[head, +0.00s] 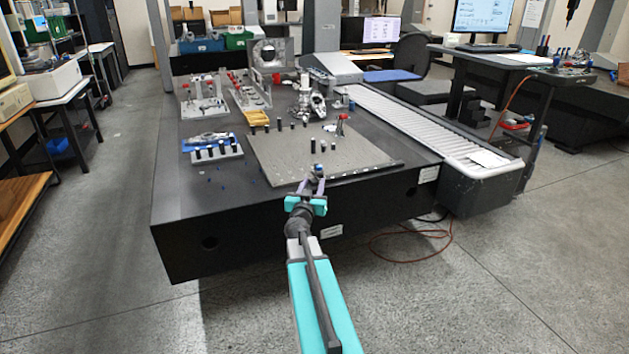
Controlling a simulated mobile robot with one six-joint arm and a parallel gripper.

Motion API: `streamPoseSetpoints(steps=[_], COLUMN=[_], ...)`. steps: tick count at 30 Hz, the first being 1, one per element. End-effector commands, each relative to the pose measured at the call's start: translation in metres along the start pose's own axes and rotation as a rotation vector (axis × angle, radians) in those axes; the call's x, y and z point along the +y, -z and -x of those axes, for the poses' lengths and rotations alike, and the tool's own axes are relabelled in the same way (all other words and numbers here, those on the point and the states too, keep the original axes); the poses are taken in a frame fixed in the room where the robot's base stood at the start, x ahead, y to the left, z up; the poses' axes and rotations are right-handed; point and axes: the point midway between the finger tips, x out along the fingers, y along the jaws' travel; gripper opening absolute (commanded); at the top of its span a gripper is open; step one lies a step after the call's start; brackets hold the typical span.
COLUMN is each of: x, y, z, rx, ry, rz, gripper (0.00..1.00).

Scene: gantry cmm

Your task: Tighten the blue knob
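I cannot make out a blue knob for certain. My gripper (318,176) is at the front edge of the grey plate, in the middle of the picture. Its fingers point away from me, towards the plate. It is too small to tell whether they are open or hold anything.
Clamping fixtures (205,98) and a metal bracket (272,62) stand farther back. A ribbed cover (410,122) runs along the right side. The front left tabletop is mostly clear.

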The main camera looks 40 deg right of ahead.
Motion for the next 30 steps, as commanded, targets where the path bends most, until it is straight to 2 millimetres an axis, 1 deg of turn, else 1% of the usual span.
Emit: streamPoseSetpoints(steps=[1, 6, 12, 17, 30], x=[0.001, 0.001, 0.001, 0.001, 0.001], y=[0.001, 0.001, 0.001, 0.0, 0.0], z=[0.008, 0.024, 0.036, 0.04, 0.039], rx=[0.0, 0.001, 0.0, 0.0, 0.0], ry=[0.001, -0.001, -0.001, -0.001, -0.001], rz=[0.0, 0.0, -0.001, 0.0, -0.001], gripper=[0.39, 0.39, 0.39, 0.39, 0.39])
